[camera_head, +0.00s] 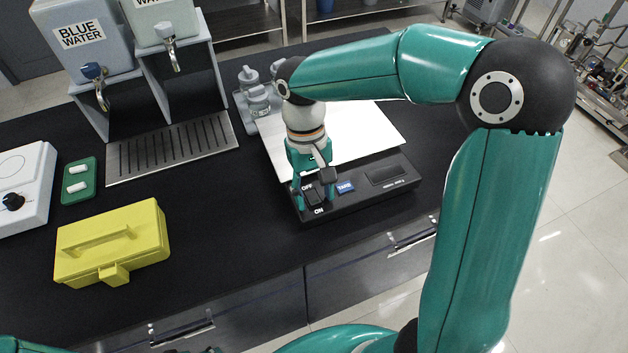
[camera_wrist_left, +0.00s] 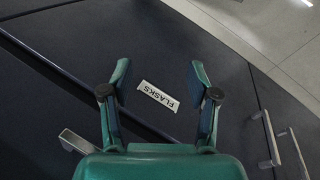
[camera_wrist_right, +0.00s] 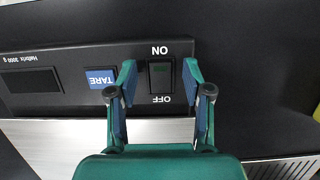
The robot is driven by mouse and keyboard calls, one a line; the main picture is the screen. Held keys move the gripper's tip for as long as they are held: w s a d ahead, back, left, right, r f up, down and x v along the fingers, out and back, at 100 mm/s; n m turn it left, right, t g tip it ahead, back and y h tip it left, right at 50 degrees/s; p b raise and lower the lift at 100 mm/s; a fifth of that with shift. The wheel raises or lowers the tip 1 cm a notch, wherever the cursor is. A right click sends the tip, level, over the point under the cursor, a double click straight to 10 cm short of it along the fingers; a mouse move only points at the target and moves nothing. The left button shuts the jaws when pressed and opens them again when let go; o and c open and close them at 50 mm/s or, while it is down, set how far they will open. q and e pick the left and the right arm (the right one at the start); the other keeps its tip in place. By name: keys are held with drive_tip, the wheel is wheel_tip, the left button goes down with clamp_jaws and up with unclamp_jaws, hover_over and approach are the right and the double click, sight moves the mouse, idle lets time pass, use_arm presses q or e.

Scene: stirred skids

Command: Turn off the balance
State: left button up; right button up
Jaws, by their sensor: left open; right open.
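The balance (camera_head: 408,183) stands on the black bench, with a black front panel and a pale flat pan (camera_head: 362,132). Its panel has a blue TARE button (camera_head: 345,188), a dark display (camera_head: 386,174) and an ON/OFF rocker switch. In the right wrist view the switch (camera_wrist_right: 161,76) has a green patch near its ON end, and the display (camera_wrist_right: 31,81) is dark. My right gripper (camera_head: 316,203) points down over the switch; in its wrist view the open fingers (camera_wrist_right: 160,78) lie either side of it. My left gripper (camera_wrist_left: 158,78) is open and empty, facing a drawer front labelled FLASKS (camera_wrist_left: 158,95).
A yellow toolbox (camera_head: 112,245), a green tray (camera_head: 79,181) with two white pieces and a white device (camera_head: 22,190) stand at the left. Water dispensers (camera_head: 88,38) stand behind a metal drain grate (camera_head: 172,148). Grey weights (camera_head: 258,98) stand beside the balance.

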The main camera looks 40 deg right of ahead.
sight(309, 190)
drive_tip(key=v, duration=1.2)
drive_tip(key=shift+f, duration=0.1)
